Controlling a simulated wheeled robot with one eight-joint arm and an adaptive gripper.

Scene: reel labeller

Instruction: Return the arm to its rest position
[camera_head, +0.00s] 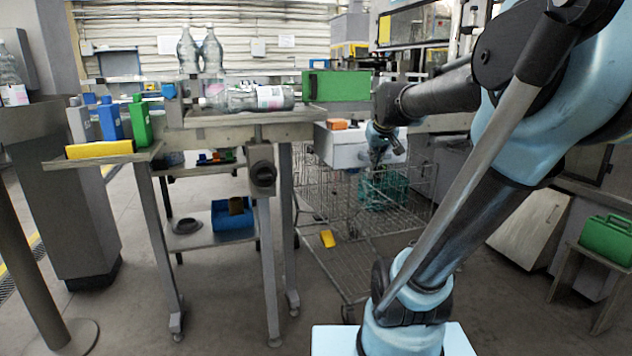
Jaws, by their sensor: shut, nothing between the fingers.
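My arm rises from its base at the lower right of the head view, bends at the upper right and reaches back left to the middle of the picture. My gripper (378,158) points downward, shut and empty. It hangs in front of the white box (345,147) and above the wire cart (335,215). It looks apart from the cart, though the exact gap is hard to tell.
A workbench (225,118) at the left holds clear bottles, one lying (255,97) and two standing (187,50). A green block (336,86) is near its right end. A green case (606,238) sits on a stand at right. Floor is open at front left.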

